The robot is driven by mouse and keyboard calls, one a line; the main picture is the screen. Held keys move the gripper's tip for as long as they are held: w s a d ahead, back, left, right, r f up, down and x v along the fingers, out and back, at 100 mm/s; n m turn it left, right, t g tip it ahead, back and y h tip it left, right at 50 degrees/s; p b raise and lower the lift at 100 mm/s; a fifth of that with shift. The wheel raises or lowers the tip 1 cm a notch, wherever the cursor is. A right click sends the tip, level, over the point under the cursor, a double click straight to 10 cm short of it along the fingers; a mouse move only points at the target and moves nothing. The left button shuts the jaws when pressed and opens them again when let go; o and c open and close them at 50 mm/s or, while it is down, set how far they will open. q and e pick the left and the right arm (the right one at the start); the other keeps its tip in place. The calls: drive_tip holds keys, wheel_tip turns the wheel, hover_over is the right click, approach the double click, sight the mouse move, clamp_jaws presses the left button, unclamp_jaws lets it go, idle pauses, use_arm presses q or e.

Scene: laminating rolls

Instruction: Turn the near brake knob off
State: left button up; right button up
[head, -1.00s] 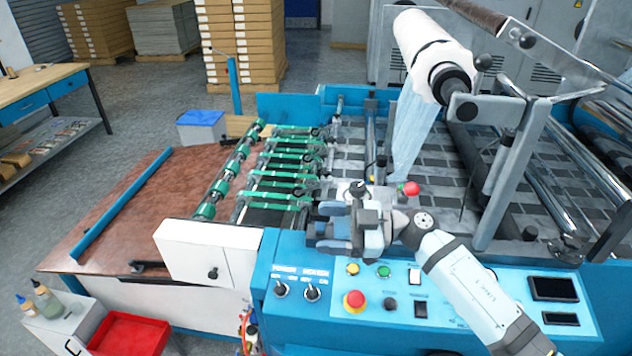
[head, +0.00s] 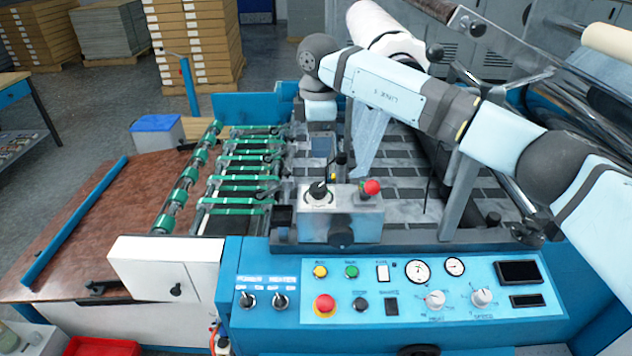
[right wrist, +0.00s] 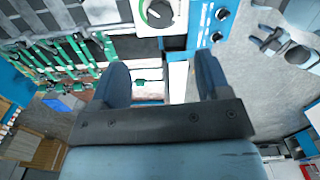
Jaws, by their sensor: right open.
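A black knob (head: 318,190) on a round white dial sits on top of the small grey box behind the control panel; I take it for the near brake knob. It also shows at the top edge of the right wrist view (right wrist: 156,12), partly cut off. My right gripper (head: 321,146) hangs from the raised arm, beyond and above the knob, apart from it. In the right wrist view its two blue fingers (right wrist: 162,77) are spread with nothing between them. What looks like my left gripper (right wrist: 272,40) shows small at the right of that view; its jaws are unclear.
A red button (head: 371,187) stands on the same grey box (head: 345,215). The blue panel (head: 450,305) in front holds toggle switches, a red stop button (head: 324,305), gauges and dials. Green-banded feed rollers (head: 240,170) lie left. The film roll (head: 385,30) is behind my arm.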

sight(319, 186)
wheel_tip(319, 186, down, 11)
drive_tip(key=shift+f+p, duration=0.1)
drive_tip(key=shift+p, duration=1.15)
drive_tip(key=shift+f, duration=0.55)
drive_tip(key=c, duration=0.9)
